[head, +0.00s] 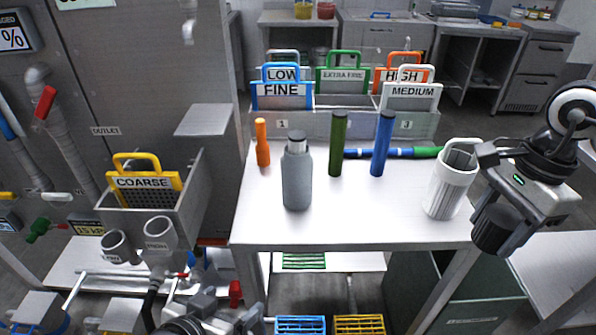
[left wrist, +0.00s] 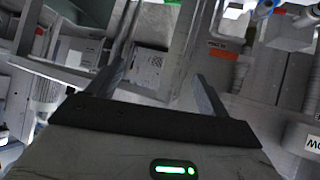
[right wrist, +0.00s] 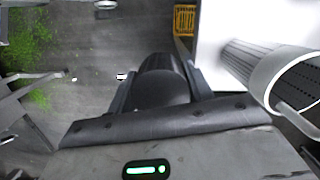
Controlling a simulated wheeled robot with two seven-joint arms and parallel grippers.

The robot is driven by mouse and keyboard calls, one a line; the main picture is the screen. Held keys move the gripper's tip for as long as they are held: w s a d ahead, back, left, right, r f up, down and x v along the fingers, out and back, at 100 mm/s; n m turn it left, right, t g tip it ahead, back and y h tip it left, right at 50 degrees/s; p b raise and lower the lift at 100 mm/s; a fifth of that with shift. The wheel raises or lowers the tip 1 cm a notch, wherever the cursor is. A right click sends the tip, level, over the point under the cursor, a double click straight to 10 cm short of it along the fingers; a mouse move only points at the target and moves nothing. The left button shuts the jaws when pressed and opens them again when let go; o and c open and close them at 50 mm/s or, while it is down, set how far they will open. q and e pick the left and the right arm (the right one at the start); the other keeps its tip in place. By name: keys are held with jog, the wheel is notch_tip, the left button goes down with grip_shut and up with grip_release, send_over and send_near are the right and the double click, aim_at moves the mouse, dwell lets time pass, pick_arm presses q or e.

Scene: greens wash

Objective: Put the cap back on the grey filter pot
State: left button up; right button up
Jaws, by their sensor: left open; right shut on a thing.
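My right gripper (right wrist: 158,88) is shut on a dark grey, round, cap-like piece (head: 496,230). It holds this in the air at the right of the table, and the piece also shows between the fingers in the right wrist view (right wrist: 164,72). My left gripper (left wrist: 160,82) is open and empty, low at the bottom left of the head view. I cannot tell for certain which vessel is the grey filter pot.
A white ribbed basket (head: 450,190) with a loop handle stands on the white table (head: 345,220), close to my right gripper. A grey bottle (head: 297,180) and orange (head: 262,143), green (head: 338,143) and blue (head: 382,143) cylinders also stand there. A COARSE screen (head: 146,184) sits in the left box.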

pick_arm(q)
jog(key=w+d+r+m+h+p, duration=0.1)
jog(key=w+r, duration=0.1)
jog(key=r, duration=0.2)
jog(key=w+d+r+m+p, duration=0.1)
jog(key=w+r, duration=0.2)
jog(key=r, duration=0.2)
jog(key=m+t+h, duration=0.1)
jog(key=m+h, duration=0.1)
jog(key=h, duration=0.1)
send_near(291, 184)
jog(key=shift+w+d+f+p, duration=0.1)
jog(key=shift+w+d+p, duration=0.2)
jog(key=shift+w+d, duration=0.15)
pick_arm(e)
jog(key=s+d+r+m+t+h, duration=0.1)
jog(key=s+d+r+m+t, duration=0.1)
jog(key=d+r+m, duration=0.9)
jog(key=s+m, duration=0.1)
jog(key=m, duration=0.5)
jog(key=shift+s+d, duration=0.15)
jog(key=shift+d, duration=0.2)
jog(key=shift+r, duration=0.1)
pick_arm(q)
jog(key=x, duration=0.6)
jog(key=shift+w+d+f, duration=0.1)
jog(key=shift+w+f, duration=0.15)
jog(key=shift+w, duration=0.1)
pick_arm(e)
jog(key=shift+r, duration=0.1)
